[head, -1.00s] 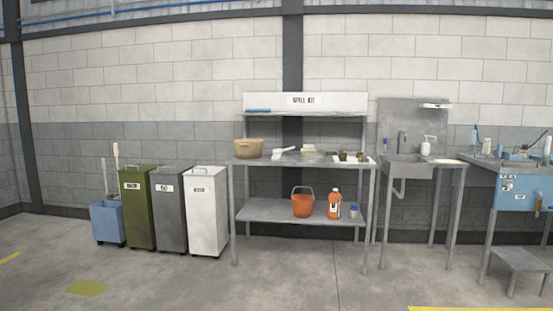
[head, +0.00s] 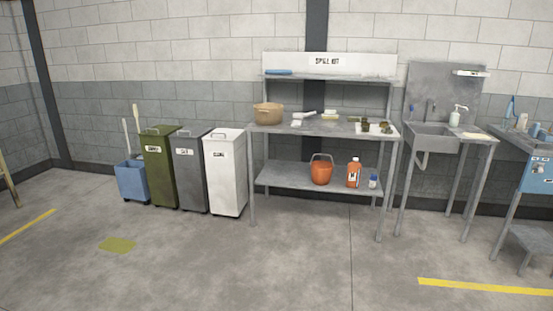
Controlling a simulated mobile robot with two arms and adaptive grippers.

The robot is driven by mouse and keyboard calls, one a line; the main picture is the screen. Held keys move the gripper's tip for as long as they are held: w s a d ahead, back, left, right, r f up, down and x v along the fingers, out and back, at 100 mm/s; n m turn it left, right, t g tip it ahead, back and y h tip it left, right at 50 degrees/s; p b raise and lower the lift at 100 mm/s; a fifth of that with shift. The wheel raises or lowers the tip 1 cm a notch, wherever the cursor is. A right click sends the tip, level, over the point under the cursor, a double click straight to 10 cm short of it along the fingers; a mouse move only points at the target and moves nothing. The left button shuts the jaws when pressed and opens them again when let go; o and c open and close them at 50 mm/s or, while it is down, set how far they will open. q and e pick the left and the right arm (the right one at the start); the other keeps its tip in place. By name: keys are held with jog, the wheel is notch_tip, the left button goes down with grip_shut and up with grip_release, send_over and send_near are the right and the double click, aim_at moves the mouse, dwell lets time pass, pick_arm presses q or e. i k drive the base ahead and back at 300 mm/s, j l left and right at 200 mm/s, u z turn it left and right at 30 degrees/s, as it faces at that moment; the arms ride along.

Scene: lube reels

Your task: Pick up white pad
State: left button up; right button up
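Several pale items lie on the top of the metal bench (head: 270,128) under the spill kit sign, too small to tell for sure which is the white pad. A white item with a handle-like part (head: 303,115) lies left of the middle. A pale, yellowish-white block (head: 330,115) lies to its right. A flat white sheet (head: 391,131) lies at the bench's right end with small dark items on it. Neither of my grippers is in view.
A tan tub (head: 268,114) stands on the bench's left end; an orange bucket (head: 321,173) and orange bottle (head: 354,173) stand on its lower shelf. Bins, including a white one (head: 225,180), stand left; a sink (head: 432,140) is right. The floor (head: 290,265) in front is clear.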

aim_at(296, 123)
jog(key=i+l+z, duration=0.1)
jog(key=i+z, duration=0.25)
jog(key=i, duration=1.7)
